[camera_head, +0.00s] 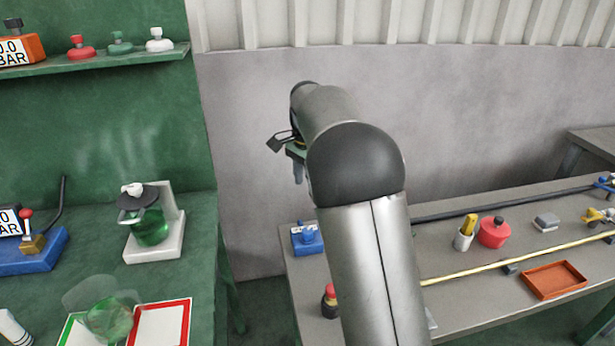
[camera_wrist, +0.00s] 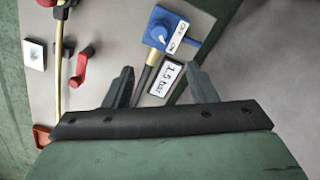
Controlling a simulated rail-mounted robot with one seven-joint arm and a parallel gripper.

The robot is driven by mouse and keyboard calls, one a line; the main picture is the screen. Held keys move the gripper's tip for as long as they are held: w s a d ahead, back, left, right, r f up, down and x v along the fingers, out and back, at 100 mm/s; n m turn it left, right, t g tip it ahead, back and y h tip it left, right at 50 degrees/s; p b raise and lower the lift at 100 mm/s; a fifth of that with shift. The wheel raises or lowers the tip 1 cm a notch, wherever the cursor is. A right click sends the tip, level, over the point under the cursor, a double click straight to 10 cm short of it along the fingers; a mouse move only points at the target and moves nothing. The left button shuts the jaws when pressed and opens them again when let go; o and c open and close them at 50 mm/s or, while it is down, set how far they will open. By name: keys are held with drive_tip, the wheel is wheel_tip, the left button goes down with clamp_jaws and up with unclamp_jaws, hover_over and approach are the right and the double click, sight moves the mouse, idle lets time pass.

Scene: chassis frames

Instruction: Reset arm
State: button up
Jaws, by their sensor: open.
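In the head view my arm rises through the middle and bends over, with my gripper (camera_head: 290,150) partly hidden behind the elbow. It hangs in the air near the left end of the grey table (camera_head: 462,278). In the wrist view my gripper (camera_wrist: 160,88) shows two dark fingers set apart, with nothing held between them. A blue valve block (camera_wrist: 165,30) and a "1.5 bar" label (camera_wrist: 166,78) lie beyond the fingertips. I cannot tell the exact height above the table.
A green bench (camera_head: 210,270) on the left holds a flask of green liquid (camera_head: 150,226) and a blue block with a lever (camera_head: 32,250). The grey table carries a red container (camera_head: 494,232), an orange tray (camera_head: 553,280) and a yellow hose (camera_head: 480,270). A shelf (camera_head: 110,62) hangs above the bench.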

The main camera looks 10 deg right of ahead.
drive_tip(key=shift+r, duration=0.6)
drive_tip(key=s+f+n, duration=0.2)
drive_tip(key=s+n, duration=0.2)
drive_tip(key=s, duration=0.7)
drive_tip(key=s+f+n, duration=0.3)
drive_tip(key=s+n, duration=0.1)
drive_tip(key=s, duration=0.8)
drive_tip(key=s+a+f+n, duration=0.1)
drive_tip(key=s+f+n, duration=0.2)
drive_tip(key=s, duration=0.9)
drive_tip(key=shift+s+n, duration=0.25)
drive_tip(key=shift+n, duration=0.55)
idle(2.0)
